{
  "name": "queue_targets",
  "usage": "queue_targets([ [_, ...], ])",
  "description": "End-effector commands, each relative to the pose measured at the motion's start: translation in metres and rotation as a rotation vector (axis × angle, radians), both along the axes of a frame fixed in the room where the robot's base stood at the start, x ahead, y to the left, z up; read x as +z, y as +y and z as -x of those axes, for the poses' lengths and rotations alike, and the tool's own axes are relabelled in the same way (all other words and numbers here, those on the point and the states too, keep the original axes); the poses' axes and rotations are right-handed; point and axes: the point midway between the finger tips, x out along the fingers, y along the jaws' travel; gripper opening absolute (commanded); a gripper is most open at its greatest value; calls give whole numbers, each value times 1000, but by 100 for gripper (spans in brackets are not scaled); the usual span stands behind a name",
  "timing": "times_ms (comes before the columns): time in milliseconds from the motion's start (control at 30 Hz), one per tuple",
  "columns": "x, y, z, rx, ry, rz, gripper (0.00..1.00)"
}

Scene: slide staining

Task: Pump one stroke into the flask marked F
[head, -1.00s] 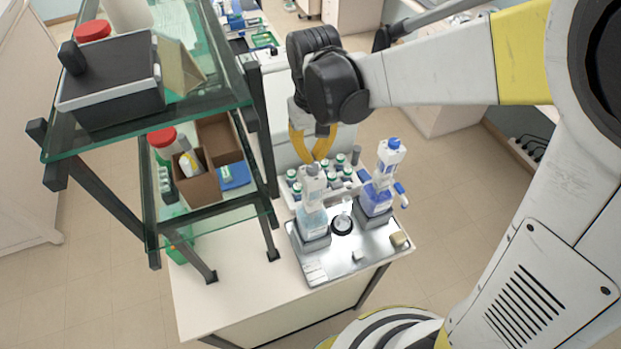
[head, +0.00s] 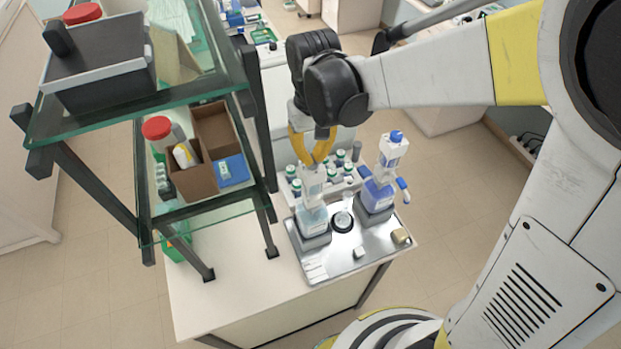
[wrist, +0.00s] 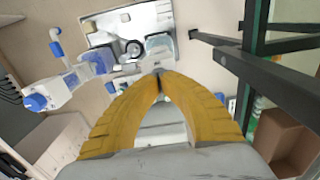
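A dispenser bottle with pale blue liquid (head: 312,220) stands upright at the left of a metal tray (head: 325,268). Its white pump head (head: 313,183) is directly under my fingertips. My gripper (head: 312,166) has yellow fingers that meet at the tips in the wrist view (wrist: 158,74). I cannot tell for sure whether the tips touch the pump head. A second dispenser with darker blue liquid (head: 377,196) and a blue cap stands to the right. A small clear flask (head: 343,219) sits on a black ring between the dispensers. No letter is readable on it.
A glass-shelved rack (head: 140,105) with dark posts stands close at the left, holding boxes and red-lidded jars. Several small white bottles with green labels (head: 296,187) stand behind the tray. The bench front (head: 235,300) is clear.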

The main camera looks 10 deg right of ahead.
Motion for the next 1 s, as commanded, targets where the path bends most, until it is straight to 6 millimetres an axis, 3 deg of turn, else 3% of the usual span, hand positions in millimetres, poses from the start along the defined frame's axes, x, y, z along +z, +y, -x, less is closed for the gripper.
queue_targets([
  [567,-22,0,0,0,0,0,0],
  [1000,-22,0,0,0,0,0,0],
])
